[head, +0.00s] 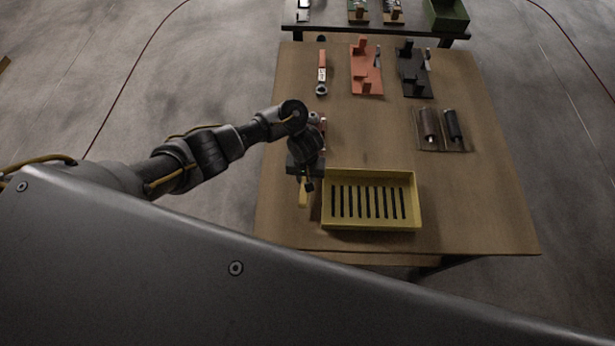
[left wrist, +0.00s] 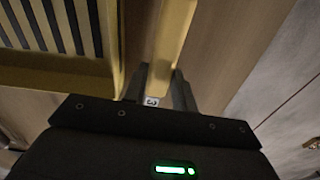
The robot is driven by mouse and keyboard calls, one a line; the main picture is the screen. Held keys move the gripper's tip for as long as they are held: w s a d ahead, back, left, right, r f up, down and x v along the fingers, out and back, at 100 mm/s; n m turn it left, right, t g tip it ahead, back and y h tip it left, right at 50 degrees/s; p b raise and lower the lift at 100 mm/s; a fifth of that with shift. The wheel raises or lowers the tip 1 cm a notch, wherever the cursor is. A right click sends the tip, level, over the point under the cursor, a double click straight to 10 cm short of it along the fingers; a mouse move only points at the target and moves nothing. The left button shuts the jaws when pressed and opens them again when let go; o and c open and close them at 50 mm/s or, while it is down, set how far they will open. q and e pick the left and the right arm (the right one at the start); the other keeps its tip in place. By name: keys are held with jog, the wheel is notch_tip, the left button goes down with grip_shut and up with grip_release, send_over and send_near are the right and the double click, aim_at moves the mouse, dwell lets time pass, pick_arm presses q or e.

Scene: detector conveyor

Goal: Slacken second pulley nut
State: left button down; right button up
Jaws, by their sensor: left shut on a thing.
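My left gripper (head: 305,180) is over the left part of the wooden table, just left of the yellow slotted tray. It is shut on a yellow bar-like tool (head: 303,197), which points toward the table's front edge. In the left wrist view the yellow tool (left wrist: 173,30) runs up from between the fingers of the left gripper (left wrist: 160,78). A small tag marked 3 (left wrist: 152,101) shows at the fingers. The tool's far end is out of that view. An orange wrench-like tool (head: 322,72) lies farther back on the table. I cannot make out a pulley nut. My right gripper is not in view.
The yellow slotted tray (head: 415,200) looks empty. A red-orange fixture (head: 366,75) and a black fixture (head: 412,72) stand at the back. Two dark cylinders lie on a mat (head: 421,145) at the right. A second table (head: 330,30) stands behind. The table's middle is clear.

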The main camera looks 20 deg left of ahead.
pick_arm(q)
jog(key=shift+a, duration=0.1)
jog(key=c, duration=1.1)
grip_release()
jog(key=shift+s, duration=0.1)
jog(key=shift+o, duration=0.2)
jog(key=shift+w+d+r, duration=0.2)
jog(key=shift+w+r, duration=0.15)
jog(key=shift+r, duration=0.3)
jog(key=shift+s+a+r+b, duration=0.1)
jog(key=shift+a+r+b, duration=0.05)
jog(key=shift+r+b, duration=0.45)
notch_tip(320, 180, up, 4)
jog(key=shift+s+a+f+p, duration=0.1)
jog(key=shift+p, duration=0.7)
jog(key=shift+s+r, duration=0.15)
jog(key=shift+r, duration=2.15)
jog(key=shift+s, duration=0.1)
